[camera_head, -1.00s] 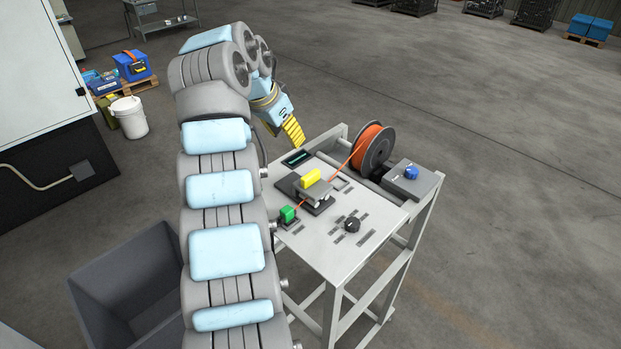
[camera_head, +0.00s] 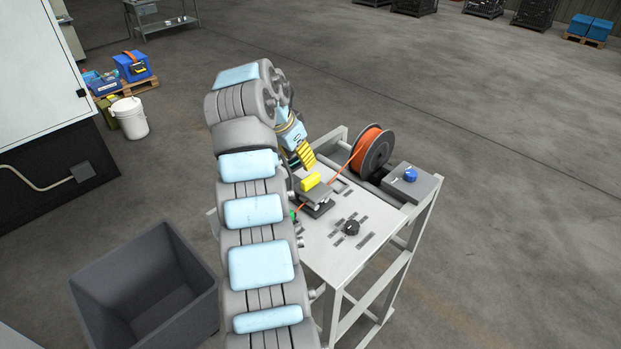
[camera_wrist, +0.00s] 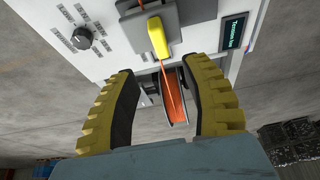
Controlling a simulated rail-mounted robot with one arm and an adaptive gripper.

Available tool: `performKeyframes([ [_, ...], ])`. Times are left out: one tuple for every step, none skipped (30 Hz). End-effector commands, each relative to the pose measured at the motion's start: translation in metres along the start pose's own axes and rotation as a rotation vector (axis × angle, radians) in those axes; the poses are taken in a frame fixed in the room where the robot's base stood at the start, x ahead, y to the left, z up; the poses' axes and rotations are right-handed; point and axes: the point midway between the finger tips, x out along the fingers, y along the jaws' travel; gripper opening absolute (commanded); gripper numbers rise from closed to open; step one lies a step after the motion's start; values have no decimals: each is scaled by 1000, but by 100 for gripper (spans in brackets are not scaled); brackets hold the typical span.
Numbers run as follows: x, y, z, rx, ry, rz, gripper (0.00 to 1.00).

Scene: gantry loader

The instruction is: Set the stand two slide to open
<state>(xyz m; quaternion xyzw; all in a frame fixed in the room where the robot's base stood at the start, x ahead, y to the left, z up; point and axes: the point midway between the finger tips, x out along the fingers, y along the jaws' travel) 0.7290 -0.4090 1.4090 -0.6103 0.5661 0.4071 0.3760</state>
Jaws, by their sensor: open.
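The work stand (camera_head: 345,262) has a pale top with several controls. A yellow block-shaped handle (camera_head: 310,181) sits on a grey block at its middle, with the orange line running by it. The yellow handle also shows in the wrist view (camera_wrist: 158,38), just beyond the fingers. A green block (camera_head: 293,214) is mostly hidden behind my arm. No label marks which part is the slide. My gripper (camera_head: 306,154) is open and empty above the far left of the stand top. In the wrist view its yellow ribbed fingers (camera_wrist: 160,88) are spread wide.
An orange spool (camera_head: 371,152) stands at the stand's back edge, beside a grey box with a blue knob (camera_head: 411,175). A black dial (camera_head: 351,228) is on the top. A dark display (camera_wrist: 233,33) shows in the wrist view. A grey bin (camera_head: 146,285) stands left of my arm.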

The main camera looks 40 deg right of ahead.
Motion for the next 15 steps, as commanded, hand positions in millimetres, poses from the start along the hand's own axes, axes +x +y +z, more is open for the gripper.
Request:
performKeyframes([
  [4, 0, 0, 0, 0, 1, 48],
  [6, 1, -1, 2, 0, 2, 48],
  [8, 1, -1, 2, 0, 2, 48],
  [10, 1, -1, 1, 0, 1, 48],
  [11, 1, -1, 2, -1, 1, 48],
  [13, 1, -1, 2, -1, 1, 48],
  [15, 1, -1, 3, -2, 1, 48],
  [17, 1, 0, 2, -2, 0, 48],
  [19, 1, 0, 2, -3, -1, 48],
  [21, 2, 0, 3, -4, -1, 48],
  [25, 2, 0, 3, -4, 0, 48],
  [30, 2, 0, 2, -4, 1, 48],
  [34, 1, 0, 2, -4, 1, 48],
  [38, 2, 1, 2, -5, 1, 48],
  [43, 2, 0, 3, -5, 3, 48],
])
